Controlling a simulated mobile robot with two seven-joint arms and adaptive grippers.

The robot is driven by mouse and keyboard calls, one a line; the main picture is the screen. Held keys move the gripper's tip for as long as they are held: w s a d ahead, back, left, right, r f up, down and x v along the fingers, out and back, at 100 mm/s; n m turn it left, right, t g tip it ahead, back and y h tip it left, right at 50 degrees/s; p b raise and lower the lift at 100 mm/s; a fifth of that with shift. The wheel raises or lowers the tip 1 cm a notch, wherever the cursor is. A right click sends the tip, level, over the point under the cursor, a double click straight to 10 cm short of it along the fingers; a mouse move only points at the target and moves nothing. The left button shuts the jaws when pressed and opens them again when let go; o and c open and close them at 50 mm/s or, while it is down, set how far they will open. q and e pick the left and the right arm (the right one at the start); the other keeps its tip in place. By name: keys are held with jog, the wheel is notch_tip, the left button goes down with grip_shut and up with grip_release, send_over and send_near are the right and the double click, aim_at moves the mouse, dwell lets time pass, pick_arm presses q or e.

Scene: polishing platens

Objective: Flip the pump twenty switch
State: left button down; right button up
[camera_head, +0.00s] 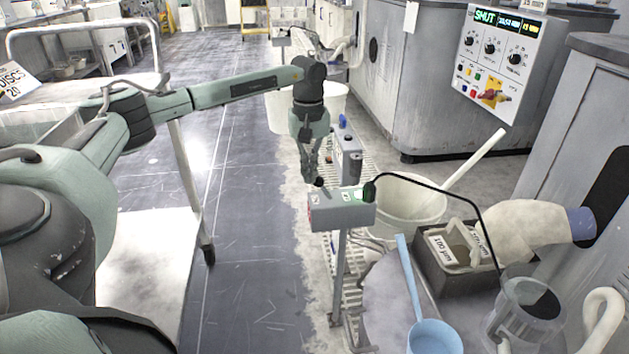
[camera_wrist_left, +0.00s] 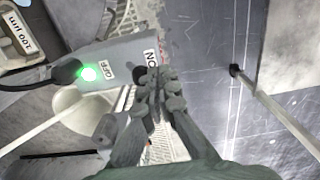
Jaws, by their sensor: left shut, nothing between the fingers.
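A grey switch box (camera_head: 342,213) stands on a post in the middle of the head view. In the left wrist view the box (camera_wrist_left: 125,50) carries an OFF label, an ON label (camera_wrist_left: 151,57) and a lit green lamp (camera_wrist_left: 88,73). A dark round part, perhaps the switch, shows at the ON end beside my fingertips and is partly hidden by them. My left gripper (camera_head: 318,182) points down at the left end of the box, fingers shut and empty. Its fingertips (camera_wrist_left: 160,76) are at or very near the box; I cannot tell whether they touch. My right gripper is out of view.
A second grey box with a blue knob (camera_head: 343,121) stands just behind. A black cable (camera_head: 440,187) arches right from the switch box. A bucket (camera_head: 408,208), a blue ladle (camera_head: 432,335) and a grey crate (camera_head: 455,277) are right. A white cart (camera_head: 140,250) stands left.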

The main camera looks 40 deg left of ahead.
pick_arm(q)
jog(key=shift+f, duration=0.55)
jog(key=shift+d+r+p, duration=0.1)
jog(key=shift+r+p, duration=0.45)
jog(key=shift+r, duration=0.3)
notch_tip(320, 180, up, 5)
jog(key=p, duration=0.4)
jog(key=shift+r, duration=0.15)
